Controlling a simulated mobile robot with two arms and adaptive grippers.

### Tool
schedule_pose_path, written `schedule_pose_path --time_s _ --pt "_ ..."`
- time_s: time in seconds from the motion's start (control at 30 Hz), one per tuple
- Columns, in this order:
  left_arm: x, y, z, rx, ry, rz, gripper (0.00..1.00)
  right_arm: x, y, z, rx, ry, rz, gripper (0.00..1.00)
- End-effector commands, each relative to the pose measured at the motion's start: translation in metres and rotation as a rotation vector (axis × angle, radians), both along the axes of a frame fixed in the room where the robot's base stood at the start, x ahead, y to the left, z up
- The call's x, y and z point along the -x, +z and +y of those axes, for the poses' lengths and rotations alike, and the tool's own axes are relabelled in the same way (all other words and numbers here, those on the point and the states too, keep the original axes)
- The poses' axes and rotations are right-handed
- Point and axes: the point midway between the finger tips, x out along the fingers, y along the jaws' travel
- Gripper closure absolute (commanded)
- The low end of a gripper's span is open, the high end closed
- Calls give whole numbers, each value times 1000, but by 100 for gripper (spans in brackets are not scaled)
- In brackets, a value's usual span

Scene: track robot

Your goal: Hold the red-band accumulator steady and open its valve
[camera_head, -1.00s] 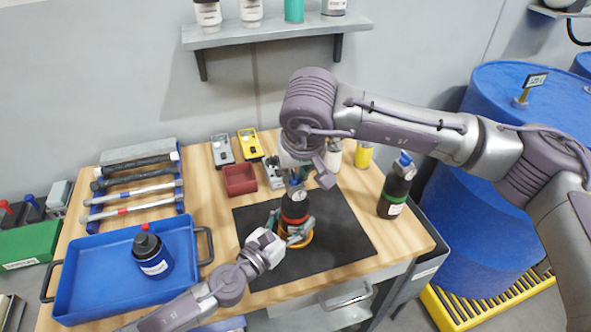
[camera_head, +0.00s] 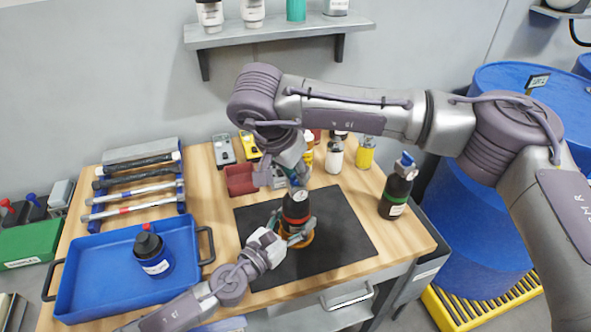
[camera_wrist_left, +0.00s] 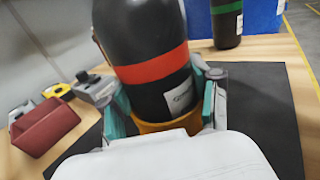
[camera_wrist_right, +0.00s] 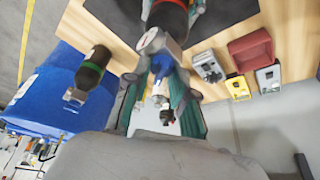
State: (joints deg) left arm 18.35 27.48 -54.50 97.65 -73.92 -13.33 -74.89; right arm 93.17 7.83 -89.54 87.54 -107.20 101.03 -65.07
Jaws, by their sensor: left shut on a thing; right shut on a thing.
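The red-band accumulator (camera_head: 295,207), a black bottle with a red band, stands upright in an orange ring base (camera_wrist_left: 165,125) on the black mat (camera_head: 345,235). My left gripper (camera_head: 296,232) is shut around its lower body; in the left wrist view its fingers (camera_wrist_left: 165,100) flank the bottle below the red band (camera_wrist_left: 151,66). My right gripper (camera_head: 298,178) is at the bottle's top, shut on the blue valve handle (camera_wrist_right: 161,65). In the right wrist view the round gauge (camera_wrist_right: 152,41) is beside the handle. The right wrist partly hides the valve in the head view.
A green-band bottle (camera_head: 397,190) with a blue handle stands right of the mat. A blue tray (camera_head: 95,265) holds another black bottle (camera_head: 152,252). A red bin (camera_head: 240,181), meters and small bottles stand behind the mat.

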Motion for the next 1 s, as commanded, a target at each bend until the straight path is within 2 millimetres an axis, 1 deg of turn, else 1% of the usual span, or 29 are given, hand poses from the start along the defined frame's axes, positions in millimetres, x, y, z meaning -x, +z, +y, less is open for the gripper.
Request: schedule_pose_path --time_s 0.2,0.5,0.7,1.0 --pt "0 0 0 0 1 0 94 -2 1 1 2 -204 -3 100" --pt "0 0 0 0 1 0 94 -2 0 1 1 -440 -2 100" --pt "0 0 0 0 1 0 94 -3 0 1 1 -545 -2 100" --pt "0 0 0 -1 1 -1 94 -3 0 1 0 -613 -2 100"
